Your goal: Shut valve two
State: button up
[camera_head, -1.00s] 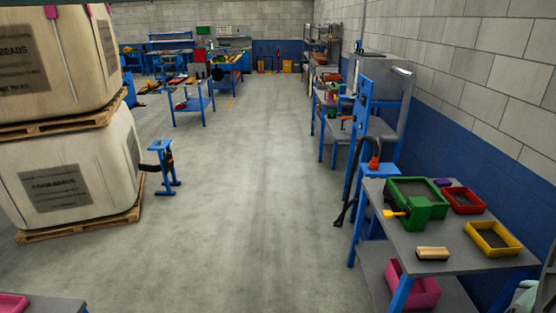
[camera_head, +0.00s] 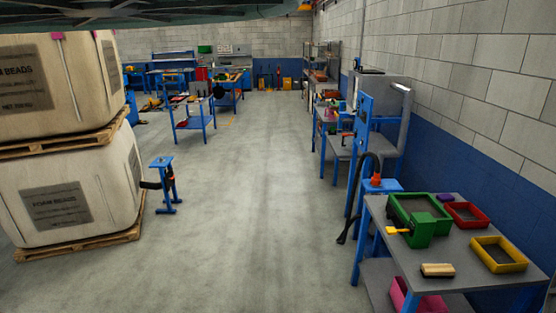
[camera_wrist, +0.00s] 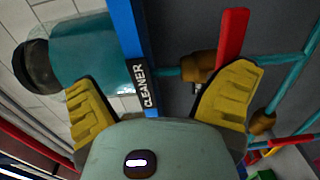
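In the wrist view my gripper (camera_wrist: 163,80) has two yellow ridged fingers spread wide, with nothing held between them. A brass valve (camera_wrist: 200,67) on a teal pipe lies beyond the right finger, partly hidden by it. Its red lever (camera_wrist: 232,38) points up in the picture, across the pipe. A second brass valve (camera_wrist: 262,122) sits on another teal pipe to the lower right. No number shows on either valve, so I cannot tell which is valve two. Neither the valves nor my gripper can be made out in the head view.
A blue bar (camera_wrist: 128,40) with a black CLEANER label (camera_wrist: 144,84) stands between the fingers, beside a teal cylinder (camera_wrist: 92,55). In the head view, foam bead sacks (camera_head: 75,205) stand left and a workbench (camera_head: 395,272) right.

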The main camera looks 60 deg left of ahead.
notch_tip(320, 180, up, 4)
jog(key=shift+w+f, duration=0.1)
jog(key=shift+f, duration=0.1)
jog(key=shift+w+d+r, duration=0.1)
jog(key=shift+d+r, duration=0.05)
jog(key=shift+r, duration=0.45)
jog(key=c, duration=0.4)
jog(key=shift+f, duration=0.25)
